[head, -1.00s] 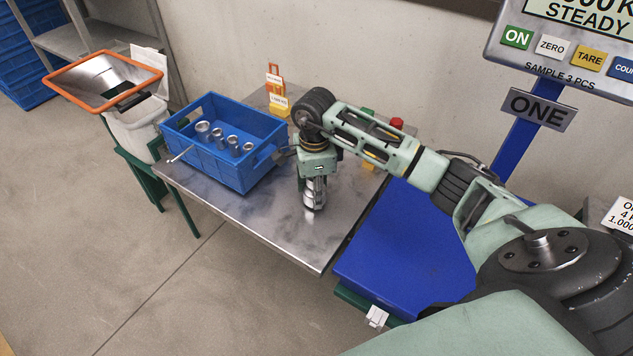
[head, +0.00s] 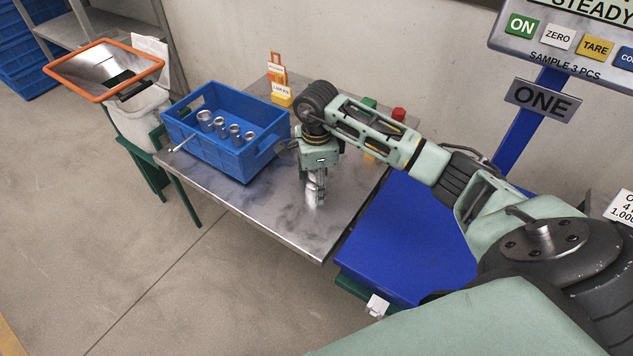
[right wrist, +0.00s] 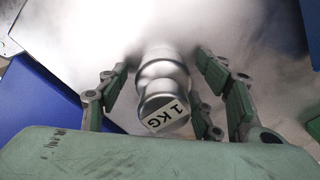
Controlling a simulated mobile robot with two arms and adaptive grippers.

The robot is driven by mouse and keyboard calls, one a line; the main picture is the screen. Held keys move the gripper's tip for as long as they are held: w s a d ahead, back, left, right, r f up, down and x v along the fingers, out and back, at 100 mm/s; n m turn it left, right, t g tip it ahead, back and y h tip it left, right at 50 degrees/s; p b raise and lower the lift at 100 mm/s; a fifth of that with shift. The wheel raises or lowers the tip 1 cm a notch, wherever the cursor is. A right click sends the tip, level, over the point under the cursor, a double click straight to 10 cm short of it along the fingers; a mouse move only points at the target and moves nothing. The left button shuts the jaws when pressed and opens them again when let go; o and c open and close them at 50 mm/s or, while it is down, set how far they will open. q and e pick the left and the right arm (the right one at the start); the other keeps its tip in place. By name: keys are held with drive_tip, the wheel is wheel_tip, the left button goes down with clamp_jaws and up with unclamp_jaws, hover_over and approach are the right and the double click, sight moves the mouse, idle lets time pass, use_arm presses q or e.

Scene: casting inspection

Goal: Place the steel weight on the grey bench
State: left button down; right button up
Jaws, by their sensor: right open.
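The steel weight (right wrist: 164,84) is a shiny cylinder with a knob and a "1 KG" label, seen close up in the right wrist view. It also shows small under the hand in the head view (head: 313,194), where it appears to stand upright on the grey bench (head: 262,212). My right gripper (right wrist: 166,75) is open, its fingers on either side of the weight with gaps between them and it. In the head view my right gripper (head: 314,182) points down over the bench. My left gripper is not in view.
A yellow-orange labelled item (head: 281,92) and a red-topped item (head: 398,115) stand near the wall. A blue platform (head: 410,240) adjoins on the right. The bench's front is clear.

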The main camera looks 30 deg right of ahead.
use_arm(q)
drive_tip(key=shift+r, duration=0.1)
use_arm(e)
drive_tip(key=shift+r, duration=0.1)
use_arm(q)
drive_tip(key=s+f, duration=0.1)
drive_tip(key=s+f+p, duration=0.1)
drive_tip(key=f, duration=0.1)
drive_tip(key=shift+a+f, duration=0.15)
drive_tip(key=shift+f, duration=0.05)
use_arm(e)
wheel_tip(320, 180, up, 12)
